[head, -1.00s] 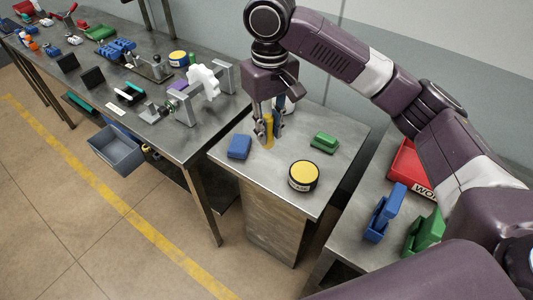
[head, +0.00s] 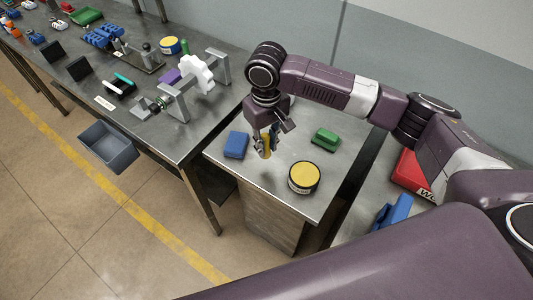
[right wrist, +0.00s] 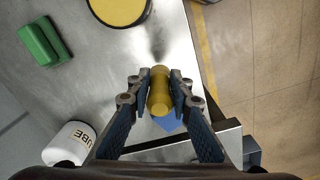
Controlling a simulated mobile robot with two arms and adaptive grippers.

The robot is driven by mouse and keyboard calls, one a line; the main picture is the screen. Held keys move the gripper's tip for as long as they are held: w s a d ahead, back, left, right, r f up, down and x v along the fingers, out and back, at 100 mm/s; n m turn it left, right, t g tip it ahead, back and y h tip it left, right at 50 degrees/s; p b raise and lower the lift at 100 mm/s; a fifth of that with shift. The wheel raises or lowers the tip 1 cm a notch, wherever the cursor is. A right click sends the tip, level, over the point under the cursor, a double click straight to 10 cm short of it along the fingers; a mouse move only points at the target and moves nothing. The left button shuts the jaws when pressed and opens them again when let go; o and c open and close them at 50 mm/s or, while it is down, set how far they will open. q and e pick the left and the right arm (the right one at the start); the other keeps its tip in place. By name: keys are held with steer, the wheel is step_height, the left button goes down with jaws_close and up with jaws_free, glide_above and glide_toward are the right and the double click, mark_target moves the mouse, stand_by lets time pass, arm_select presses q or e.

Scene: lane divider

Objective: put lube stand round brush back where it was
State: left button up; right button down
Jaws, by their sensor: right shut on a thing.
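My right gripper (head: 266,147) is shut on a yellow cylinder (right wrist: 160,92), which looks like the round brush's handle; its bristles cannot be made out. In the head view the yellow part (head: 267,142) shows between the fingers, over the small metal-topped stand (head: 245,173). Whether its lower end touches the top cannot be told. A white pot (right wrist: 70,146) with lettering ending in "UBE" stands at the lower left of the right wrist view, apart from the brush. The arm hides it in the head view. My left gripper is not in view.
On the same top are a blue block (head: 236,145), a green block (head: 325,139) and a yellow-lidded tin (head: 304,177). A long cluttered bench (head: 150,120) stands to the left. A red bin (head: 412,174) is at the right. The front left of the top is bare.

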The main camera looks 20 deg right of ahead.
mark_target(266, 152)
steer(key=shift+f, duration=0.75)
step_height(266, 152, down, 3)
steer(key=shift+f+p, duration=0.2)
steer(key=shift+p, duration=0.15)
steer(key=shift+f, duration=0.35)
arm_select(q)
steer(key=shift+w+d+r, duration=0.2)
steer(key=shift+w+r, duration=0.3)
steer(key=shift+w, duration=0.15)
arm_select(e)
steer(key=shift+f, duration=0.1)
steer(key=c, duration=1.7)
jaws_free()
steer(key=shift+c, duration=0.2)
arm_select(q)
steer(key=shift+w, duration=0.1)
